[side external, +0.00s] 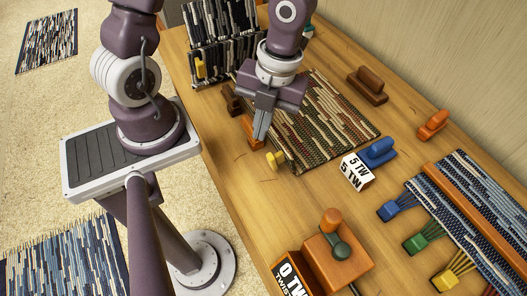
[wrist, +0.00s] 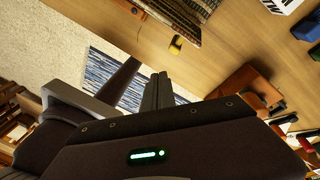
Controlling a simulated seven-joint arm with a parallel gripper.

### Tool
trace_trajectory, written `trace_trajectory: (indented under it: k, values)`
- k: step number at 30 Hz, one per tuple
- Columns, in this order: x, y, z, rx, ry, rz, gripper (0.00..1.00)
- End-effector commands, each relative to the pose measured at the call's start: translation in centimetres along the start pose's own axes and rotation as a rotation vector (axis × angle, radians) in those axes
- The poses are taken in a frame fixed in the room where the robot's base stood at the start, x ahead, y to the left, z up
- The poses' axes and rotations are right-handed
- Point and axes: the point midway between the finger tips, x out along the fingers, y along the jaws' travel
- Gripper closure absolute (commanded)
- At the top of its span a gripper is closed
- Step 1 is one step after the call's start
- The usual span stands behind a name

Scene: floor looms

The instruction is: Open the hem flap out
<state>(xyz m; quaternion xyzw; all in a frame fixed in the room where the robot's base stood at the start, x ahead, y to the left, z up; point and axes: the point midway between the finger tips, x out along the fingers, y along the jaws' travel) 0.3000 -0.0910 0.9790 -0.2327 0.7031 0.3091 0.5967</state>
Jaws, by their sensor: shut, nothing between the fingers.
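A woven mat (side external: 325,118) with brown, red, green and cream stripes lies on the wooden table; its edge also shows at the top of the wrist view (wrist: 178,18). I cannot clearly make out which part of it is the hem flap. A small yellow knob-like piece (side external: 274,160) sits at the mat's near left corner and also shows in the wrist view (wrist: 176,45). My gripper (side external: 261,136) is shut and empty, pointing down beside the mat's left edge, left of the yellow piece. Its fingers show shut in the wrist view (wrist: 158,78). My arm hides part of the mat's far left side.
A dark striped weaving (side external: 222,38) stands at the back. An orange box with a knob (side external: 336,258) stands in front. Bare table lies between.

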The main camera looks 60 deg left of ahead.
Motion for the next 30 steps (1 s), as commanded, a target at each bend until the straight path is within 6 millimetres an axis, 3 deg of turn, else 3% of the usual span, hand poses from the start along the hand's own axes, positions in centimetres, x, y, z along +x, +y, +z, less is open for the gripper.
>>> trace_trajectory:
  k: [3, 6, 8, 11, 21, 30]
  values:
    - [0.2, 1.0, -1.3, 0.479, -0.019, -0.040, 1.00]
    - [0.3, 1.4, -2.0, 0.713, -0.033, -0.058, 1.00]
    - [0.4, 1.5, -2.1, 0.779, -0.039, -0.063, 1.00]
    - [1.3, 1.5, -2.2, 0.805, -0.038, -0.063, 1.00]
    - [7.6, 1.1, -2.2, 0.800, -0.037, -0.059, 1.00]
    - [10.3, 0.8, -2.1, 0.798, -0.037, -0.060, 1.00]
